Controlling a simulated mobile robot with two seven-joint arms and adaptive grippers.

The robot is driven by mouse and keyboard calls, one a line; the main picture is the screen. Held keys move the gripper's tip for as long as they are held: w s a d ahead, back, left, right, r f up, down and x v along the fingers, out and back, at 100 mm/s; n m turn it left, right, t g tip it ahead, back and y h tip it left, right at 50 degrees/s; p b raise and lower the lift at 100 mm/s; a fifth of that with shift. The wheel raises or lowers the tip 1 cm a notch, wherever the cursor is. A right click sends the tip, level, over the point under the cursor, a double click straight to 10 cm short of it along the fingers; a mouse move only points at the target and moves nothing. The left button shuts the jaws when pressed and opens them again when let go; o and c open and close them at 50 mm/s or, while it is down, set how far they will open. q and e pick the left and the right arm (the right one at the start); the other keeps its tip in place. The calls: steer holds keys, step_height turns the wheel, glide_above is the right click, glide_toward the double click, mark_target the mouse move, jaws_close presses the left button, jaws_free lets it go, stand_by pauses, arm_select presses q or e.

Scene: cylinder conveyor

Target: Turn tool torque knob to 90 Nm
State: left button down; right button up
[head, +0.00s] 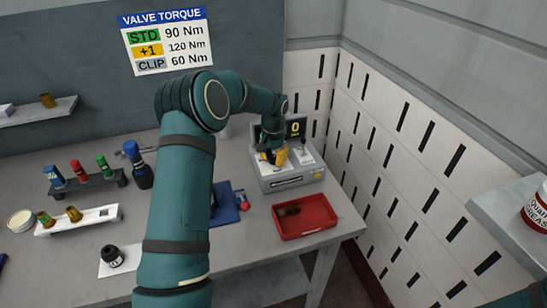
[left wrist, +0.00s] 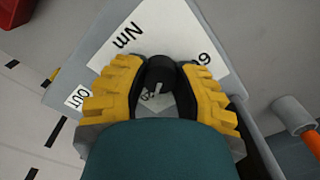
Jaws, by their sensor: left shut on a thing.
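A grey tester box (head: 289,182) stands at the back right of the bench, with a dark display (head: 296,127) showing a yellow 0. My left gripper (head: 272,156) is over the box's top and hides the knob in the head view. In the left wrist view the yellow fingers of the gripper (left wrist: 160,88) are closed on either side of a black knob (left wrist: 160,68) with a light pointer line. The white dial plate (left wrist: 165,28) around it shows upside-down "Nm" and part of a number. The rest of the scale is hidden. My right gripper is not seen.
A sign (head: 164,41) reads STD 90 Nm, +1 120 Nm, CLIP 60 Nm. A red tray (head: 318,228) with a brown piece sits in front of the box. A blue item (head: 228,212) lies left of it. A slotted white wall (head: 400,150) is close on the right.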

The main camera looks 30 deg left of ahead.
mark_target(273, 157)
arm_select(q)
steer(key=n, duration=1.1)
steer(key=shift+p, duration=0.3)
steer(key=shift+n, duration=0.3)
steer(key=c, duration=0.6)
jaws_free()
steer(key=shift+c, duration=0.2)
step_height(273, 157, up, 12)
